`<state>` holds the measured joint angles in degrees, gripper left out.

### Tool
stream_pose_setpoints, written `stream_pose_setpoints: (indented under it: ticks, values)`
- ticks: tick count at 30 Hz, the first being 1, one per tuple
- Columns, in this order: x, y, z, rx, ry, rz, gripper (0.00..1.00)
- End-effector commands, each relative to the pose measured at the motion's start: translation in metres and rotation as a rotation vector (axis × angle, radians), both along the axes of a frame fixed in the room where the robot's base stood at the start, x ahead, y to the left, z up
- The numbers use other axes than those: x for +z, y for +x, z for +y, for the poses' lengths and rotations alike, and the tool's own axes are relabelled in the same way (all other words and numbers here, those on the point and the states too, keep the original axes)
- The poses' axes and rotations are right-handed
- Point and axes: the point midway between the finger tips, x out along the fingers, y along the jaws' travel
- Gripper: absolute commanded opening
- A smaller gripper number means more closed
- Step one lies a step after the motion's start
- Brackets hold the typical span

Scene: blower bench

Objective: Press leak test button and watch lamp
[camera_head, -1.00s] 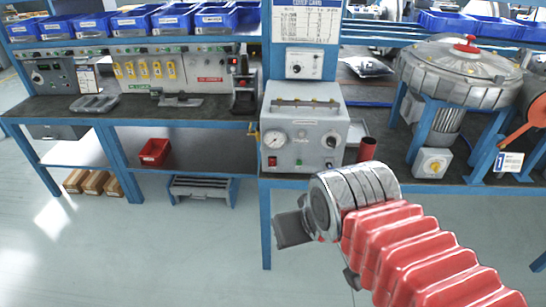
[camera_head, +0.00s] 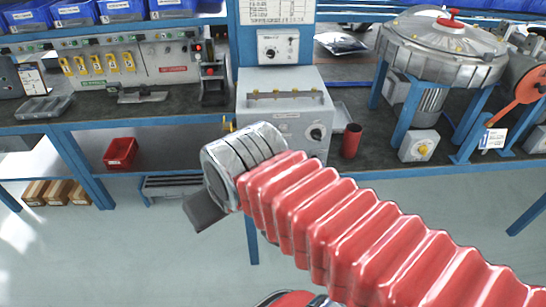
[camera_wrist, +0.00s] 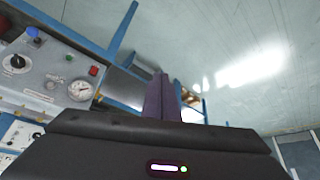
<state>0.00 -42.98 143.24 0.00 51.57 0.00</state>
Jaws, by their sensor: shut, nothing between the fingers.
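The grey test box (camera_head: 285,103) stands on the bench, its lower left front hidden behind my wrist in the head view. In the wrist view its panel (camera_wrist: 50,78) appears turned over at the left, with a round gauge (camera_wrist: 80,91), a red square part (camera_wrist: 94,70), a small green part (camera_wrist: 69,58), a blue part (camera_wrist: 33,33) and a black knob (camera_wrist: 15,62). I cannot read which one is the leak test button or the lamp. My gripper (camera_head: 205,213) is shut and empty, in front of the bench and apart from the panel. Its fingers (camera_wrist: 162,100) point past the box.
A large blower (camera_head: 440,50) on blue legs stands to the right. A red cup (camera_head: 351,141) sits beside the box. A control panel (camera_head: 150,62) with yellow tags is at the left. A red bin (camera_head: 120,153) sits on the lower shelf. Open floor lies before the bench.

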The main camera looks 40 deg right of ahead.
Motion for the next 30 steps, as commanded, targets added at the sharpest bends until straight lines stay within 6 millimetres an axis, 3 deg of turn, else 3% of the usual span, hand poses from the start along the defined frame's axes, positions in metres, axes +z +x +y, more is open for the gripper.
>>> stream_pose_setpoints:
  ticks: [14, 20, 30]
  values:
    - [-0.007, 0.002, 0.001, -0.04, 0.044, 0.03, 0.0]
    - [-0.031, 0.009, 0.009, -0.196, 0.208, 0.127, 0.0]
    - [-0.073, 0.038, 0.011, -0.602, 0.618, 0.307, 0.0]
